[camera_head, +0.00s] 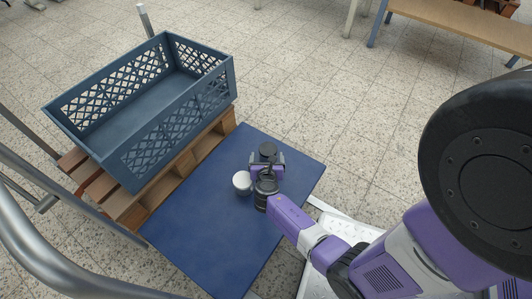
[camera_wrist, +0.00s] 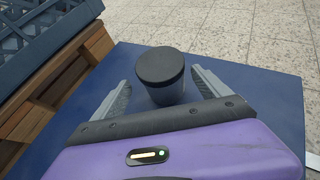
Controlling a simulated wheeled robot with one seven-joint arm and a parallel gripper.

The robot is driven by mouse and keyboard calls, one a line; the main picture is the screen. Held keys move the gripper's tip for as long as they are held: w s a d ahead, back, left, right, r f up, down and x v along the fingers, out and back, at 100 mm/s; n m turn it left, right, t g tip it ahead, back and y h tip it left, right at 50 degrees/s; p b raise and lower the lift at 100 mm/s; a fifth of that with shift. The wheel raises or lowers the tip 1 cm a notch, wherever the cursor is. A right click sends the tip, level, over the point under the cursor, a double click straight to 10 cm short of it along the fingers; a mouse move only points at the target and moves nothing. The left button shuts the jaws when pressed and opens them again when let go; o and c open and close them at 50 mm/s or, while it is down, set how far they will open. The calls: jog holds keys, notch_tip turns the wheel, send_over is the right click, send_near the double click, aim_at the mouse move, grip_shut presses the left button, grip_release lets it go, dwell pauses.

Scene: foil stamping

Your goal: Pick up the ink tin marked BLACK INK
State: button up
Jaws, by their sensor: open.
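A dark tin with a black lid (camera_wrist: 161,72) stands upright on the blue tabletop (camera_head: 200,235). Its lid also shows in the head view (camera_head: 268,149), near the table's far corner. No label can be read on it. My gripper (camera_wrist: 160,80) is open and low, with one finger on each side of this tin; contact with it cannot be made out. In the head view my gripper (camera_head: 268,159) and wrist hide most of the tin's body. A second tin with a white lid (camera_head: 242,182) stands to the left of my wrist, its marking not readable.
A blue-grey lattice crate (camera_head: 190,97) sits on a wooden pallet (camera_head: 205,148) beyond the table's left edge. Metal rails (camera_head: 50,192) stand at the far left. The near left part of the tabletop is clear. A wooden bench (camera_head: 465,22) is far off at the top right.

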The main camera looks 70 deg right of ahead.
aim_at(268, 150)
jog(key=b+x, duration=0.3)
jog(key=x, duration=0.3)
jog(key=shift+d+f, duration=0.15)
jog(key=shift+d, duration=0.2)
jog(key=shift+c, duration=0.4)
jog(key=c, duration=1.7)
